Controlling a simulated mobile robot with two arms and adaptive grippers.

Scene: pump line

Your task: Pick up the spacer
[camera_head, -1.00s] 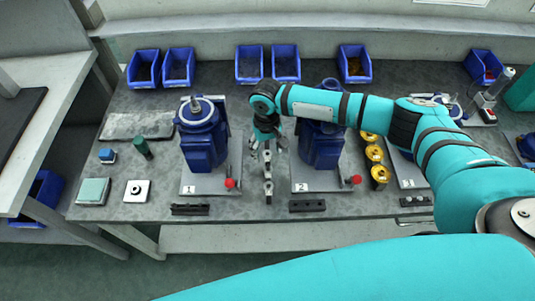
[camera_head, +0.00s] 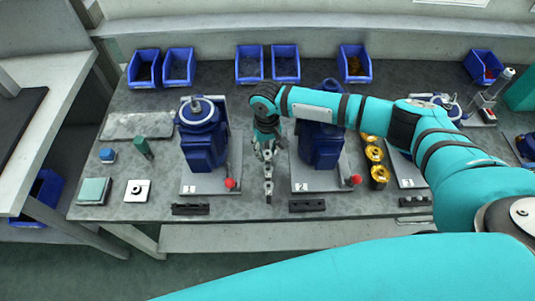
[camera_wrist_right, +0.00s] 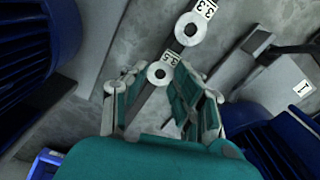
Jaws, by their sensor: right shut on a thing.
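The spacers are small light-grey rings, each beside a printed tag. In the right wrist view the ring tagged 3.5 (camera_wrist_right: 160,73) lies between the fingers of my right gripper (camera_wrist_right: 158,92), which is shut on it. A second ring, tagged 3.3 (camera_wrist_right: 190,28), lies just beyond, outside the fingers. In the head view my right gripper (camera_head: 267,152) points down between pump stands 1 and 2 and partly hides the held spacer. Other rings (camera_head: 268,187) show in a row in front of it. I cannot tell whether the held spacer is clear of its support. My left gripper is not in view.
Blue pumps (camera_head: 204,140) and (camera_head: 322,145) stand close on both sides of the gripper, with red-knobbed levers (camera_head: 230,183) near the front. Yellow parts (camera_head: 375,154) stand to the right. Blue bins (camera_head: 285,64) line the back.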

